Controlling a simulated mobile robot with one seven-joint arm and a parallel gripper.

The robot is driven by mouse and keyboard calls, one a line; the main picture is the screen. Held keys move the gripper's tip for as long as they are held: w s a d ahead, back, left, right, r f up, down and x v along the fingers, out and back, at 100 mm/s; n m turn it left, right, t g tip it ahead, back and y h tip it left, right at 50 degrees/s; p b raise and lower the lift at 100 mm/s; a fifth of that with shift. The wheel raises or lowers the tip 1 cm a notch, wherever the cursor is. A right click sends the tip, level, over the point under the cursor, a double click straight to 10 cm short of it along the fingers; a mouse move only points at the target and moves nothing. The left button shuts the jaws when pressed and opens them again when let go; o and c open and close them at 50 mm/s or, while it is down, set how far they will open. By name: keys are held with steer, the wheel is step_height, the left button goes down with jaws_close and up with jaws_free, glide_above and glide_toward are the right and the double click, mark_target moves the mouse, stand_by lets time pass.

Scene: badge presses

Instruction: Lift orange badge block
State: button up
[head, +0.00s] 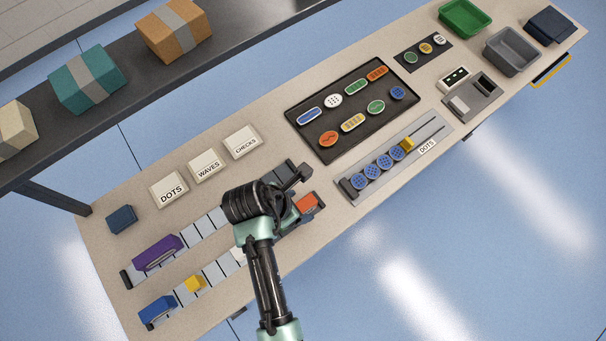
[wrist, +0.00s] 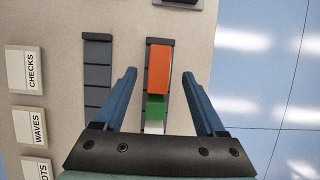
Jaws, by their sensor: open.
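The orange badge block (head: 306,203) sits at the far right end of the lower slotted rail in the head view. In the wrist view the orange block (wrist: 159,70) lies at the top end of its rail, directly beyond a green block (wrist: 155,107). My gripper (wrist: 159,74) is open, with one blue finger on each side of the orange block's line and visible gaps on both sides. Its height above the block is hard to judge. In the head view my arm hides part of the rail and the fingers cannot be made out clearly.
The lower rail also carries a blue block (head: 157,310) and a yellow block (head: 195,284). A purple block (head: 158,252) sits on the parallel rail. Label plates (head: 206,165) stand behind. A black badge tray (head: 335,142) and a rail of blue badges (head: 371,171) lie to the right.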

mark_target(303, 205)
steer(key=x, duration=0.4)
steer(key=shift+w, duration=0.1)
jaws_close()
